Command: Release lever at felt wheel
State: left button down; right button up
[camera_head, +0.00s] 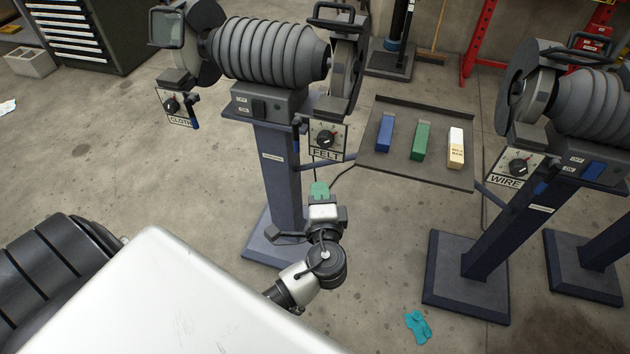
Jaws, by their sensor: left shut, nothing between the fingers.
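The felt wheel (345,72) sits in its guard at the right end of the left grinder (268,50). Below it is a plate marked FELT (327,153) with a round dark dial (325,139). I cannot make out clearly which part there is the lever. My left gripper (319,188) has green fingertips and points up, away from me. It is below the FELT plate in the picture, in front of the blue pedestal, with a visible gap to the plate. It is shut and empty. My right gripper is not in view.
A dark tray (400,165) with blue, green and white-yellow bars is right of the FELT plate. A WIRE grinder (590,105) stands at the right. The CLOTH plate (180,121) is at the left. A teal cloth (417,326) lies on open floor.

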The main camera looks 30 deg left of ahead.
aim_at(296, 137)
pick_arm(q)
jog(key=w+a+p, duration=0.2)
jog(key=w+a, duration=0.5)
jog(key=a, duration=0.1)
jog(key=shift+a, duration=0.35)
